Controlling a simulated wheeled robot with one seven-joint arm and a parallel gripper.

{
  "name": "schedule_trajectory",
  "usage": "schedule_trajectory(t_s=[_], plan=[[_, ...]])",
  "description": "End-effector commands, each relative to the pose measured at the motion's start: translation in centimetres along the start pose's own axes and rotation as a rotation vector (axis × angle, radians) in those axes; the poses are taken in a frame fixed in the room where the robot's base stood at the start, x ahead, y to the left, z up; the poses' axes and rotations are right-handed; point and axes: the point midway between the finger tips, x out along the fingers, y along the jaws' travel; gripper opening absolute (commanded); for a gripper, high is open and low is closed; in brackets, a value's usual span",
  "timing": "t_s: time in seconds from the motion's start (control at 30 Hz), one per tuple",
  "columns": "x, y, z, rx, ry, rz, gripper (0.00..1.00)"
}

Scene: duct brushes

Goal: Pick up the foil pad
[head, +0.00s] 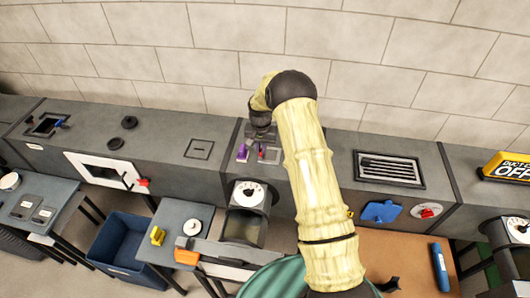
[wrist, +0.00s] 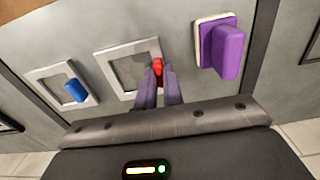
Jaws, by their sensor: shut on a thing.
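In the wrist view my gripper (wrist: 158,80) is shut on a small red tab (wrist: 157,65), which shows between and just beyond its fingertips. The tab stands at the right edge of a silver-edged grey square (wrist: 103,62), which may be the foil pad; I cannot tell whether tab and square are one piece. The square looks flat against the grey surface. In the head view my gripper (head: 262,140) is over the duct top, its tips partly hidden, with the red tab (head: 262,155) just below.
Right of my gripper in the wrist view is a purple-handled block (wrist: 228,50) with a pale base. Left is a similar silver-edged square (wrist: 48,92) with a blue tab (wrist: 76,91). A slotted grille (head: 390,169) lies right of my arm. A blue bin (head: 125,240) stands below the duct.

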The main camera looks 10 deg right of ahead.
Motion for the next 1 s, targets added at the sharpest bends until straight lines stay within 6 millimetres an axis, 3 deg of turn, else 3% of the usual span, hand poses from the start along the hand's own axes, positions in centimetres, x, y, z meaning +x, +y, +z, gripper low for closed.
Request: schedule_trajectory(t_s=[0.27,0.67,1.0], plan=[[-2.2,-0.1,-0.1,0.000,0.005,-0.002,0.00],[-9.2,-0.1,-0.1,0.000,0.003,-0.001,0.00],[-10.0,0.0,0.0,0.000,0.000,0.000,0.00]])
